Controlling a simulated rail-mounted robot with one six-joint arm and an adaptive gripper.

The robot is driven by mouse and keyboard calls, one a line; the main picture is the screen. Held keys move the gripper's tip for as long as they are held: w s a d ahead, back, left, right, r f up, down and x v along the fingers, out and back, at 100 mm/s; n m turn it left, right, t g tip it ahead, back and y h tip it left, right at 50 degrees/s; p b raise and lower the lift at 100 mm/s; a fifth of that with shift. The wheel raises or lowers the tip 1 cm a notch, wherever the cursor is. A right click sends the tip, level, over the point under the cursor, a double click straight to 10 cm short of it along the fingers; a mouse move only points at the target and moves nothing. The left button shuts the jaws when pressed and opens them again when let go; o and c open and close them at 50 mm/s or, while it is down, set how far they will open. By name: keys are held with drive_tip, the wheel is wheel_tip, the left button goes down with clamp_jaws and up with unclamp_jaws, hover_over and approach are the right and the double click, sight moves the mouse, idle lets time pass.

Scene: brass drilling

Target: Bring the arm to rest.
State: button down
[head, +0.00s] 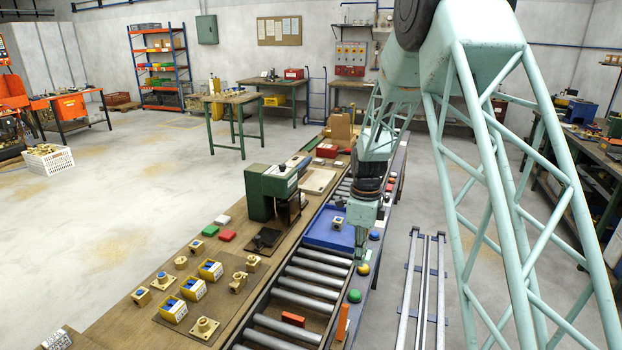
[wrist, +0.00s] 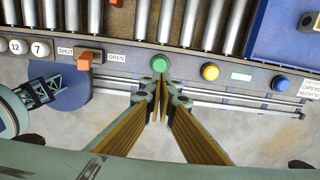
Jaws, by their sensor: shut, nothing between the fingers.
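My gripper (head: 361,260) hangs fingers-down at the right edge of the roller conveyor in the head view, close to the yellow button (head: 363,269). In the wrist view my gripper (wrist: 160,88) has its two fingers together, with nothing between them. The fingertips appear just below the green button (wrist: 159,64) in that picture. I cannot tell the height of the tips above the panel edge. My arm reaches down from the upper right of the head view.
A blue tray (head: 322,234) with a brass piece (head: 338,223) lies on the conveyor (head: 300,290). An orange lever (wrist: 84,60) sits between SHUT and OPEN labels. A green drill press (head: 272,190) stands on the bench at left. Floor rails (head: 420,290) lie right of the conveyor.

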drive_tip(key=s+r+n+t+b, duration=0.1)
drive_tip(key=s+r+n, duration=0.4)
drive_tip(key=s+r, duration=0.7)
drive_tip(key=s+r+n+t, duration=0.1)
drive_tip(key=s+r+n, duration=0.65)
drive_tip(key=r, duration=0.65)
drive_tip(key=s+r+n, duration=0.2)
drive_tip(key=s+n, duration=0.1)
drive_tip(key=s, duration=0.7)
drive_tip(key=s+r+n+t+b, duration=0.1)
drive_tip(key=s+n, duration=0.3)
drive_tip(key=s, duration=0.7)
drive_tip(key=s+r+n+t, duration=0.1)
drive_tip(key=s+r+n, duration=0.1)
drive_tip(key=s, duration=0.9)
drive_tip(key=shift+s+r+n, duration=0.25)
drive_tip(key=shift+r+n, duration=0.05)
drive_tip(key=shift+n, duration=0.45)
